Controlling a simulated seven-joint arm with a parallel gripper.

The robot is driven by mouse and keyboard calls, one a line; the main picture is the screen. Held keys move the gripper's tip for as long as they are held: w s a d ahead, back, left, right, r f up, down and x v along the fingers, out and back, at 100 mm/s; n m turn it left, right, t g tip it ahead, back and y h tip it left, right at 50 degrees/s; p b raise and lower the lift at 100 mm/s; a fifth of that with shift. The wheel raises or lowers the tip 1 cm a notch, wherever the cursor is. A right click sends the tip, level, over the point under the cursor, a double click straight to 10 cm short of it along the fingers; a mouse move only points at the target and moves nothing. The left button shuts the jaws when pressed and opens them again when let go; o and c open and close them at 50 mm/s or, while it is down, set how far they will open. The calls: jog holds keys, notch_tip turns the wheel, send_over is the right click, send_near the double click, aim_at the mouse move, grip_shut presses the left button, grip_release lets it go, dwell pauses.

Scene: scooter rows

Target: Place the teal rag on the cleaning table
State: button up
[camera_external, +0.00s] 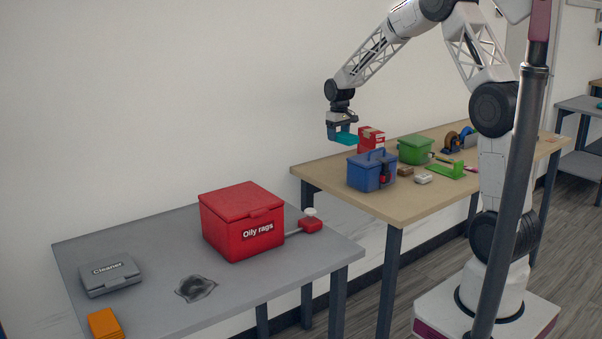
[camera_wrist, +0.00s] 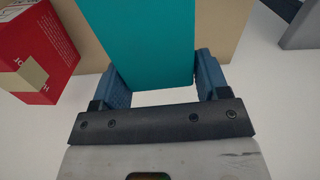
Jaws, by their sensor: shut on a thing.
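The teal rag (camera_external: 346,138) is held in my gripper (camera_external: 340,131), up in the air near the left end of the wooden table. In the wrist view the teal rag (camera_wrist: 140,40) is a flat, straight-edged piece between the two blue fingers of my gripper (camera_wrist: 165,85). The grey table (camera_external: 150,240), which carries a grey box marked "Cleaner" (camera_external: 110,274), stands lower left, well away from my gripper.
The grey table also carries a red "Oily rags" bin (camera_external: 242,222), a dark crumpled rag (camera_external: 195,288) and orange cloths (camera_external: 104,323). The wooden table (camera_external: 400,205) holds a blue caddy (camera_external: 370,172), a green box (camera_external: 415,149) and a red box (camera_external: 371,139).

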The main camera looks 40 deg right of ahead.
jog(key=w+a+r, duration=0.5)
jog(key=a+r, duration=0.4)
jog(key=a+n, duration=0.5)
jog(key=a, duration=1.5)
jog(key=s+a+f+n, duration=0.1)
jog(key=s+a+n, duration=0.25)
jog(key=a, duration=0.85)
jog(key=s+a+f+n, duration=0.2)
jog(key=s+a+n, duration=0.15)
jog(key=a, duration=0.75)
jog(key=s+a+f+n, duration=0.1)
jog(key=s+a+n, duration=0.3)
jog(key=a, duration=0.8)
jog(key=s+a+f+n, duration=0.3)
jog(key=s+a, duration=0.4)
jog(key=s, duration=0.1)
jog(key=s+a+f+n, duration=0.2)
jog(key=s+a+n, duration=0.1)
jog(key=s+a, duration=0.45)
jog(key=s+f+n, duration=0.3)
jog(key=s+n, duration=0.1)
jog(key=s, duration=0.5)
jog(key=s+a+f+n, duration=0.1)
jog(key=s+f+n, duration=0.3)
jog(key=s, duration=0.5)
jog(key=s+a+f+n, duration=0.1)
jog(key=s+f+n, duration=0.2)
jog(key=s, duration=0.6)
jog(key=shift+a+f+n, duration=0.25)
jog(key=shift+n, duration=0.75)
